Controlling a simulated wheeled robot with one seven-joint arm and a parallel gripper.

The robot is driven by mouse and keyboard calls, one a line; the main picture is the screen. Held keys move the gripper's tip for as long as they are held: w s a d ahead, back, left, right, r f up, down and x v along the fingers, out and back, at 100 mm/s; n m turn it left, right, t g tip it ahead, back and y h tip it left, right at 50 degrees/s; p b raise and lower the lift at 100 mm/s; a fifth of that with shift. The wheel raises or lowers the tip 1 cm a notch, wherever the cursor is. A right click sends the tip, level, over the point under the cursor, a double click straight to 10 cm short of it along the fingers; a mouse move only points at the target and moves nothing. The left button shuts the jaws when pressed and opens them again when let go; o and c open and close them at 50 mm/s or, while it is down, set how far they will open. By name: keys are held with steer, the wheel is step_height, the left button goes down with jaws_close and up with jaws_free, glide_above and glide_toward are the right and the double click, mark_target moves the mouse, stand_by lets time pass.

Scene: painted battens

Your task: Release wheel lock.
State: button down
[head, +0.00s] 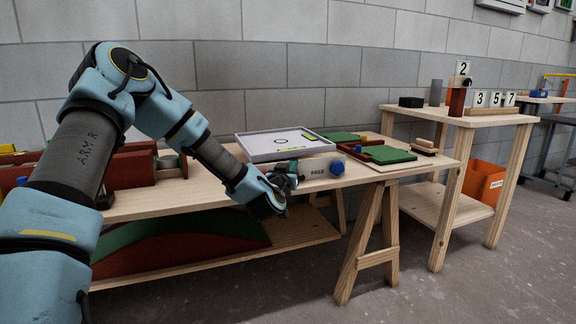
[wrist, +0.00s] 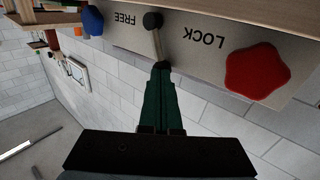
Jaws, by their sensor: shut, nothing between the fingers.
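A pale metal plate (wrist: 188,32) reads FREE and LOCK, upside down in the wrist view. It also shows on the bench's front edge in the head view (head: 318,170). A thin lever (wrist: 156,42) with a black ball (wrist: 152,20) at one end lies between the two words. My gripper (wrist: 160,70) is shut and empty, its green fingers together at the lever's other end. I cannot tell whether they touch it. In the head view my gripper (head: 284,184) is at the plate's left end, hiding that part of it.
A red star-shaped knob (wrist: 257,70) is beside LOCK, and a blue knob (wrist: 92,20) is beyond FREE. A white tray (head: 284,143) and green boards (head: 388,154) lie on the bench (head: 425,168). A second table (head: 400,110) stands at right. The floor in front is clear.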

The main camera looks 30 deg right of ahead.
steer(key=shift+s+d+r+m+g+y+p, duration=0.1)
steer(key=shift+d+r+m+g+y+p, duration=0.1)
steer(key=shift+d+r+m+p, duration=0.3)
steer(key=shift+s+d+r+m+g+y+p, duration=0.1)
steer(key=shift+r+m+y+p, duration=0.1)
steer(key=shift+r+p, duration=0.45)
steer(key=m+p, duration=0.1)
steer(key=p, duration=0.1)
steer(key=d+m+g+y+p, duration=0.1)
steer(key=p, duration=0.1)
steer(key=shift+d+r, duration=0.15)
steer(key=shift+d, duration=0.15)
steer(key=d+m+y+p, duration=0.1)
steer(key=p, duration=0.1)
steer(key=d+m+y+p, duration=0.1)
steer(key=p, duration=0.2)
steer(key=d+m+g+y+p, duration=0.1)
steer(key=p, duration=0.1)
steer(key=shift+s+d, duration=0.1)
steer(key=shift+s, duration=0.15)
steer(key=shift+w+a+f, duration=0.15)
steer(key=shift+a+f, duration=0.05)
steer(key=shift+f, duration=0.2)
steer(key=shift+r, duration=0.1)
steer(key=shift+r+p, duration=0.5)
steer(key=shift+r, duration=0.25)
